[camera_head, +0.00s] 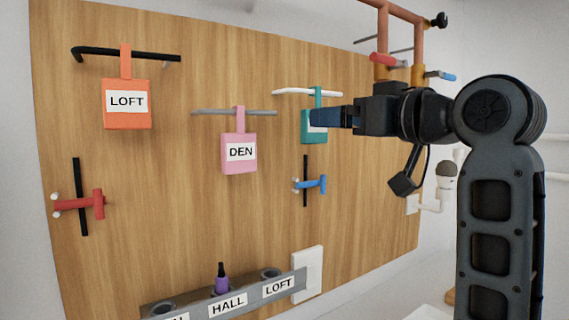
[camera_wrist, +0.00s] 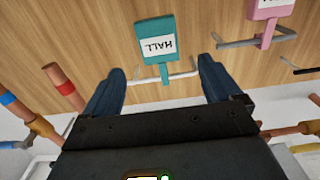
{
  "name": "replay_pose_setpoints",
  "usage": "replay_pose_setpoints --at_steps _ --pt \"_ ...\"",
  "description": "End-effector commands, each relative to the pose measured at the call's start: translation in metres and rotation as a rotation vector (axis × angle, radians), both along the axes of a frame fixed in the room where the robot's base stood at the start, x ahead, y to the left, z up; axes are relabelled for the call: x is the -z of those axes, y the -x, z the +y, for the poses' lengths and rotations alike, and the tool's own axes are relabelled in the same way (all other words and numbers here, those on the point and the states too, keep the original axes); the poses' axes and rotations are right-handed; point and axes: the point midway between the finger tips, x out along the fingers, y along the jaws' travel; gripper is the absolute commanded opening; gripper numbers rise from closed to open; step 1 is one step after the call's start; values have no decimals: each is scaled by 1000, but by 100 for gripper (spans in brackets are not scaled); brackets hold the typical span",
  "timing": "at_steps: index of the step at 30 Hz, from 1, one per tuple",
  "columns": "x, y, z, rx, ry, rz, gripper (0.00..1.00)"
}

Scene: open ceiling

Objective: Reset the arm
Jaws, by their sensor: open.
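My gripper (camera_head: 318,118) is at the end of my raised arm, in front of the right part of the wooden board. A teal tag (camera_wrist: 155,37) labelled HALL hangs on a white bar (camera_wrist: 180,76) ahead of the fingers. In the head view the teal tag (camera_head: 309,128) is partly hidden behind my gripper. I cannot tell the exact gap between fingers and tag.
An orange LOFT tag (camera_head: 127,112) and a pink DEN tag (camera_head: 239,155) hang on the board (camera_head: 200,200). Red (camera_head: 85,204) and blue (camera_head: 312,185) valve handles sit lower. A grey labelled rack (camera_head: 225,300) holds a purple-black item (camera_head: 221,282). Copper pipes (camera_head: 400,12) rise at the upper right.

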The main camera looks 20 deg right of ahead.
Motion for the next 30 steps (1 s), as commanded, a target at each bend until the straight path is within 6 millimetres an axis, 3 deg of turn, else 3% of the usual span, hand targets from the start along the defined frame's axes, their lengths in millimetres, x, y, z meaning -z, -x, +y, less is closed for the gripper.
replay_pose_setpoints --at_steps 5,8,16,23,30 --pt "18 -2 0 7 -15 12 91" --pt "49 -3 0 22 -43 29 91" --pt "161 12 -1 96 -125 76 91" --pt "249 48 0 164 -163 113 91" --pt "326 106 1 232 -172 151 91"
